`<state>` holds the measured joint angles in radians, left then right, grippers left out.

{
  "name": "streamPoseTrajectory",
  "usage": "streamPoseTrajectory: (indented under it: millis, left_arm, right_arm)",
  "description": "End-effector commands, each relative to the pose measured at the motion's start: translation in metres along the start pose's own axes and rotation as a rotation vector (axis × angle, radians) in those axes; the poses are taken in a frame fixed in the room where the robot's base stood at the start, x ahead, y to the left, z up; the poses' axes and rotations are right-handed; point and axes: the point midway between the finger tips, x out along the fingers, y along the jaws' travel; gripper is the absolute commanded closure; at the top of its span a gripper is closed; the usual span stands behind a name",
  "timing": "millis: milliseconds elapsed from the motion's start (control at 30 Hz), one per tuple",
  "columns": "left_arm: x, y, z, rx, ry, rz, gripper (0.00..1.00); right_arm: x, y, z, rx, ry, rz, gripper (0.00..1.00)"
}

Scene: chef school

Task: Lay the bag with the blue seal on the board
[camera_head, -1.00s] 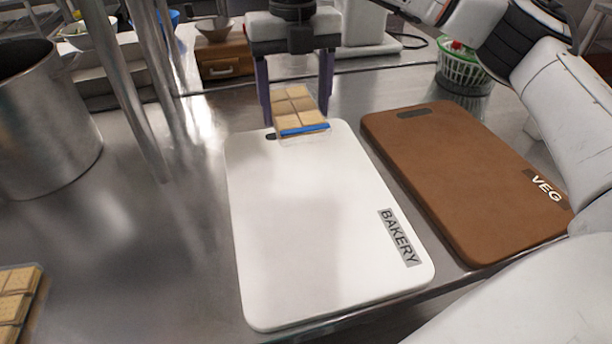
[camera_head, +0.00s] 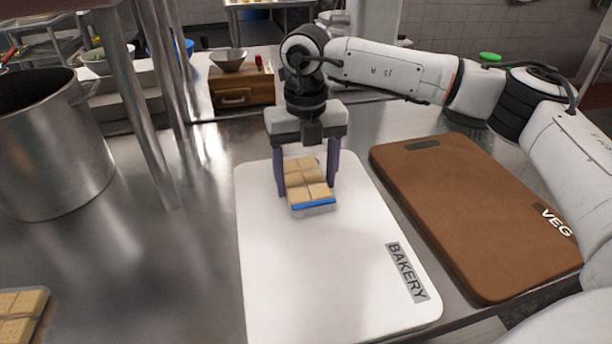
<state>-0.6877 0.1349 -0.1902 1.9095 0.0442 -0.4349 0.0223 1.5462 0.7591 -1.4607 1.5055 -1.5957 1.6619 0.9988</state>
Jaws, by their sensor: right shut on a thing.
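The bag with the blue seal (camera_head: 307,181) is clear and holds several square tan biscuits, its blue strip toward me. My right gripper (camera_head: 307,184) is shut on it, with one purple finger on each side. The bag is over the far part of the white board (camera_head: 300,270) marked BAKERY. I cannot tell whether its underside touches the board. A brown board (camera_head: 470,215) marked VEG lies to the right. My left gripper is not in view.
A large steel pot (camera_head: 45,145) and metal posts (camera_head: 140,110) stand at the left. Another pack of biscuits (camera_head: 20,312) lies at the lower left. A wooden box with a bowl (camera_head: 228,61) stands behind. The near part of the white board is clear.

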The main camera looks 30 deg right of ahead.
Motion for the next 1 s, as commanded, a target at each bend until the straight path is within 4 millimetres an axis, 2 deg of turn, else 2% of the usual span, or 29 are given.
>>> streamPoseTrajectory:
  millis: [33, 67, 133, 167, 433, 567, 667, 1000]
  left_arm:
    - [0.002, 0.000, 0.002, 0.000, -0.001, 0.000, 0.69]
    - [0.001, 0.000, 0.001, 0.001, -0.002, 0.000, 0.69]
    - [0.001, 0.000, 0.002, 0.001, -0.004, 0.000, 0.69]
    - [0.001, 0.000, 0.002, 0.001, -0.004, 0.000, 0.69]
    - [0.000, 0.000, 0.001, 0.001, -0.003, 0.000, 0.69]
    - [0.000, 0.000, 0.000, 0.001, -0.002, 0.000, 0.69]
    - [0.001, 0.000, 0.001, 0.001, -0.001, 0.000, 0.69]
    - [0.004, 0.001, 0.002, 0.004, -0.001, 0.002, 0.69]
  right_arm:
    - [0.003, 0.000, 0.000, 0.000, 0.000, 0.000, 0.57]
    - [0.002, 0.000, 0.000, 0.000, 0.000, 0.000, 0.28]
    - [0.002, 0.000, 0.000, 0.000, 0.001, 0.000, 0.16]
    - [0.002, 0.000, 0.000, -0.001, 0.001, 0.000, 0.15]
    - [0.001, 0.000, 0.000, -0.001, 0.001, 0.000, 0.15]
    - [-0.007, 0.000, 0.000, -0.001, 0.000, 0.000, 0.15]
    - [-0.023, 0.001, 0.001, -0.001, -0.002, 0.001, 0.15]
    - [-0.095, 0.001, 0.000, -0.001, -0.001, 0.001, 0.15]
